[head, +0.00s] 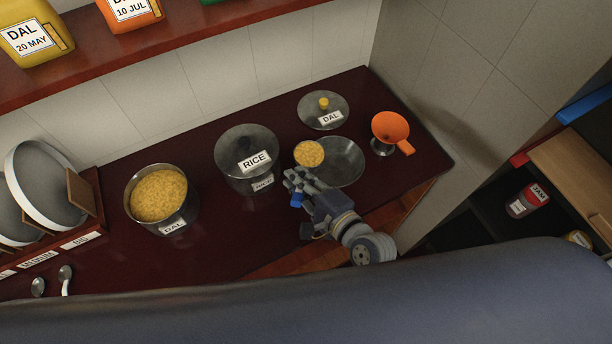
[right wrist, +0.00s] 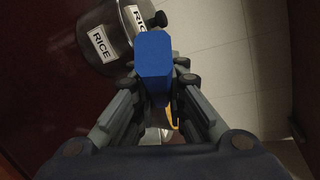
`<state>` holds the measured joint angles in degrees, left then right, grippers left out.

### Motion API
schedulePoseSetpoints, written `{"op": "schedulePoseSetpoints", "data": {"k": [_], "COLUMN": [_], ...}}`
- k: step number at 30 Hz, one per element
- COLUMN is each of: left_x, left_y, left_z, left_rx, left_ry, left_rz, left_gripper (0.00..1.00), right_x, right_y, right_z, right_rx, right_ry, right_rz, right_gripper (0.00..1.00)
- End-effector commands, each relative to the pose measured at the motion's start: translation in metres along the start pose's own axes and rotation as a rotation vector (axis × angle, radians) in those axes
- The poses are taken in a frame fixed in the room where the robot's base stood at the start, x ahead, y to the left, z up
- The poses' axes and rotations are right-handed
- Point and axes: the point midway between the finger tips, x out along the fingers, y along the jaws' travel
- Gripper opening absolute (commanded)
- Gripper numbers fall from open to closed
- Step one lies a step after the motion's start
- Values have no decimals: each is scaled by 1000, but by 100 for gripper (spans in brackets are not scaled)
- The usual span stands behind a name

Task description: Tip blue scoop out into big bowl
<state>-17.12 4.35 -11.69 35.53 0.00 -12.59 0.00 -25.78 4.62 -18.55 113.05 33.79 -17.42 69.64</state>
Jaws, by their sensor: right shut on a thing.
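My right gripper (head: 298,180) is shut on the blue scoop, whose blue handle (head: 296,200) shows beside the fingers. In the right wrist view the handle (right wrist: 153,65) stands between the fingers. A round heap of yellow dal (head: 309,153), apparently in the scoop's cup, shows just beyond the fingertips, over the left part of the big bowl. The big bowl (head: 345,165) is a wide dark metal bowl on the counter; its visible inside looks empty. The gripper hides part of its near left side. The scoop's height above the bowl cannot be told. My left gripper is not in view.
A lidded rice pot (head: 247,140) stands close left of the bowl. An open pot of dal (head: 160,195) is farther left. The dal lid (head: 323,110) lies behind the bowl; an orange funnel (head: 390,127) stands right. A plate rack (head: 88,195) is at left.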

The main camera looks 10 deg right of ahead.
Motion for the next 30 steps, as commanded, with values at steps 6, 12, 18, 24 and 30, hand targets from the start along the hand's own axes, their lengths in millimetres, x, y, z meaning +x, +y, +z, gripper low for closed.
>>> {"op": "schedulePoseSetpoints", "data": {"k": [6, 12, 18, 24, 30], "left_x": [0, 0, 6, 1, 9], "left_y": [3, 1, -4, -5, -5], "left_z": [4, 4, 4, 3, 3], "left_rx": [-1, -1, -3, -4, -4], "left_ry": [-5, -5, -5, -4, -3], "left_rz": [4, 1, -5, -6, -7], "left_gripper": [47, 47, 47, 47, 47], "right_x": [0, 0, -1, -1, 0], "right_y": [-2, -4, -5, -9, -6], "right_z": [-11, -21, -31, -39, -48], "right_rx": [89, 189, 289, 383, 460], "right_ry": [-28, -60, -90, -125, -139], "right_rz": [4, 8, 10, 14, 14], "right_gripper": [0, 0, 0, 0, 0]}}
